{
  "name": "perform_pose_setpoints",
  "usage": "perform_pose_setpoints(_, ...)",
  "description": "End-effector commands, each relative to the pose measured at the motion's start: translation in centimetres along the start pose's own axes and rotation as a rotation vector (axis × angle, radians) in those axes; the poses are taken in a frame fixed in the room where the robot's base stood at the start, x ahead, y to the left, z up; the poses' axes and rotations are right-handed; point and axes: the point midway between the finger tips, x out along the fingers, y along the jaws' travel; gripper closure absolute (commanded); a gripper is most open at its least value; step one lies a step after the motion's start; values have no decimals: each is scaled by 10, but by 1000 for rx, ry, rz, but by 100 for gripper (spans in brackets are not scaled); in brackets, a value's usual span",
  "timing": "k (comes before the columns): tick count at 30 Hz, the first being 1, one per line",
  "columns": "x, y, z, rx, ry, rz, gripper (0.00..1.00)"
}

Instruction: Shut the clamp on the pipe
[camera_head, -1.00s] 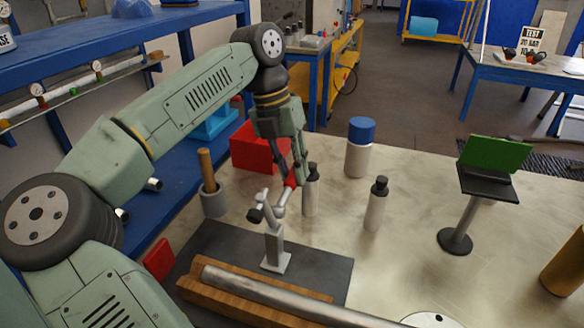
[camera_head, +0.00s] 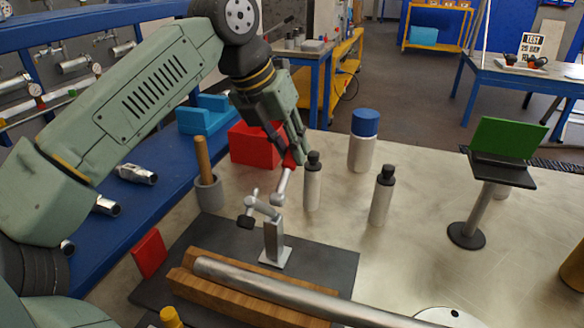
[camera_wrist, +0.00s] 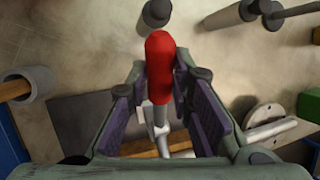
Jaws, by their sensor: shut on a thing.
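The toggle clamp (camera_head: 273,240) stands upright on a dark plate. Its arm ends in a black pad (camera_head: 246,221), raised to the left and clear of the pipe. The pipe (camera_head: 300,291) is a grey metal tube lying in a wooden block (camera_head: 245,301) in front of the clamp. My gripper (camera_head: 291,157) is shut on the clamp's red handle (camera_head: 288,161), which slants up from the pivot. In the wrist view the red handle (camera_wrist: 160,68) sits between my two finger pads, its tip sticking out beyond them. The fingers partly hide the handle in the head view.
Dark-capped bottles (camera_head: 313,182) (camera_head: 382,196) and a blue-capped bottle (camera_head: 363,143) stand right of my gripper. A red bin (camera_head: 253,147) is behind it, and a grey pot with a wooden handle (camera_head: 208,192) is to the left. A green-topped stand (camera_head: 470,225) is at the right.

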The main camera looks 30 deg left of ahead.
Motion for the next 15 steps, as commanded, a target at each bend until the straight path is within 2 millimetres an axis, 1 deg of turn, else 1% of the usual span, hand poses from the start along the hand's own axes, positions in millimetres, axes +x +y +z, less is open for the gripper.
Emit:
perform_pose_setpoints(1,4,2,-6,12,-48,3,100)
perform_pose_setpoints(15,-29,-8,-29,123,-471,22,100)
